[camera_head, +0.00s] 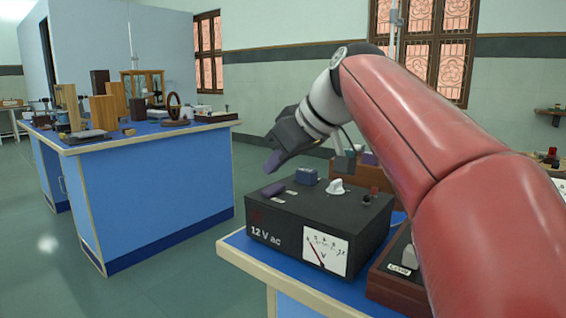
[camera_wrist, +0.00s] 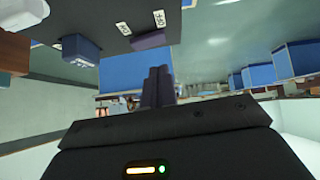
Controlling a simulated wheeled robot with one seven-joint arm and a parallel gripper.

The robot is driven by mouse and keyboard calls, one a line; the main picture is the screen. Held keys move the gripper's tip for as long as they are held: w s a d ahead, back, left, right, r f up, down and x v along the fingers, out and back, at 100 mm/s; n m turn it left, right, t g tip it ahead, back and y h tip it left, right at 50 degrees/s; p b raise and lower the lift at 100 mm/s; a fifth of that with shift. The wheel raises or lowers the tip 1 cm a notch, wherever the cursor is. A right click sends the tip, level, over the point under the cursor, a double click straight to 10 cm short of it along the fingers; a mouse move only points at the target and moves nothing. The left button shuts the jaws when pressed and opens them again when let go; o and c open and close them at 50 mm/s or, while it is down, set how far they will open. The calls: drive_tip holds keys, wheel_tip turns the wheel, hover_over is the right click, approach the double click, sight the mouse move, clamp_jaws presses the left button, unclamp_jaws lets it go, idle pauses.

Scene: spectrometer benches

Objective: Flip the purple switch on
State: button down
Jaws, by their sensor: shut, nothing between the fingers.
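The purple switch (camera_head: 272,190) sits on the top face of a black box marked "12 V ac" (camera_head: 262,217), near its left edge. It also shows in the wrist view (camera_wrist: 150,40), beside two small white labels. Which way the switch is tipped I cannot tell. My gripper (camera_head: 271,163) is shut and empty, above the switch and apart from it in the head view. Its closed fingers show in the wrist view (camera_wrist: 158,86), with the switch beyond the tips.
A blue block (camera_head: 307,178) and a white knob (camera_head: 336,187) stand on the same box, right of the switch. A voltmeter dial (camera_head: 325,249) is on its front. Another dark box (camera_head: 398,290) is close on the right. A blue bench (camera_head: 150,185) with apparatus stands left, across open floor.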

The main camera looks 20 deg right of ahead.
drive_tip(key=a+p+v, duration=0.1)
drive_tip(key=v, duration=0.9)
drive_tip(key=shift+s+d+r, duration=0.2)
drive_tip(key=shift+s+r, duration=0.05)
drive_tip(key=shift+r, duration=0.3)
